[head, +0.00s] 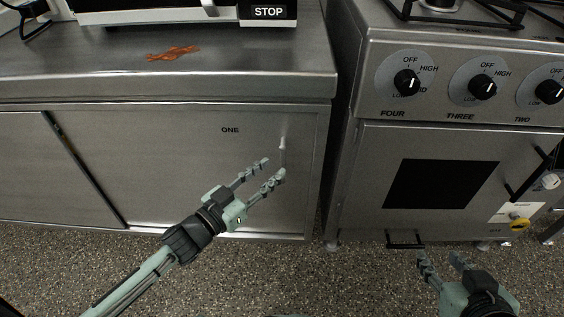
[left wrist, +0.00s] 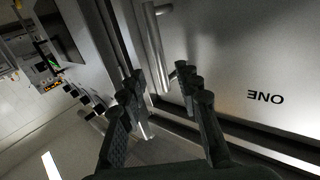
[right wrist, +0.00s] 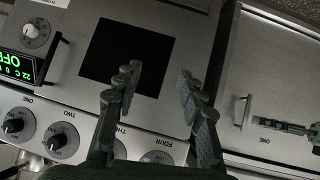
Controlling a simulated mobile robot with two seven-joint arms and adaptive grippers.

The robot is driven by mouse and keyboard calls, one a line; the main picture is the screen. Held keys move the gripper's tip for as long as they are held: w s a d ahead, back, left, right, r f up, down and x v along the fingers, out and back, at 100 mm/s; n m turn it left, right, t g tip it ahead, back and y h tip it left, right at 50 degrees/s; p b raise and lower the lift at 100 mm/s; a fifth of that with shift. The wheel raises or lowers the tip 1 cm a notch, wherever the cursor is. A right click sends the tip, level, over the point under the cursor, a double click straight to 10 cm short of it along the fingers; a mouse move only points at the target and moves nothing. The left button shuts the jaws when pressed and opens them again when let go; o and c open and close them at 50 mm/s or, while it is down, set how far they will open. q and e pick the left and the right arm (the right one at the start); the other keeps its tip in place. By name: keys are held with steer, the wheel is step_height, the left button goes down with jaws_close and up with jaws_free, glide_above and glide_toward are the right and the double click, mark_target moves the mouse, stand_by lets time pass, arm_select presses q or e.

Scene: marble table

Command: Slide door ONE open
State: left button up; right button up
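Door ONE (head: 190,165) is a steel sliding panel on the front of the counter, covering its right part. It also shows in the left wrist view (left wrist: 235,60). Its upright bar handle (head: 282,152) is near the door's right edge. My left gripper (head: 272,167) is open and empty in front of the door, with its fingertips close to the handle. In the left wrist view the handle (left wrist: 156,50) appears between the two fingertips; I cannot tell if they touch it. My right gripper (head: 441,257) is open and empty, low before the oven.
The oven (head: 350,170), with knobs, a dark window and a handle, stands right of the counter across a narrow gap. A second panel (head: 45,175) is left of door ONE. An orange-brown patch (head: 173,52) lies on the countertop. The speckled floor ahead is clear.

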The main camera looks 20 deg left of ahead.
mark_target(281, 162)
arm_select(q)
steer(key=x, duration=0.5)
steer(key=shift+w, duration=0.2)
steer(key=shift+d, duration=0.1)
jaws_close()
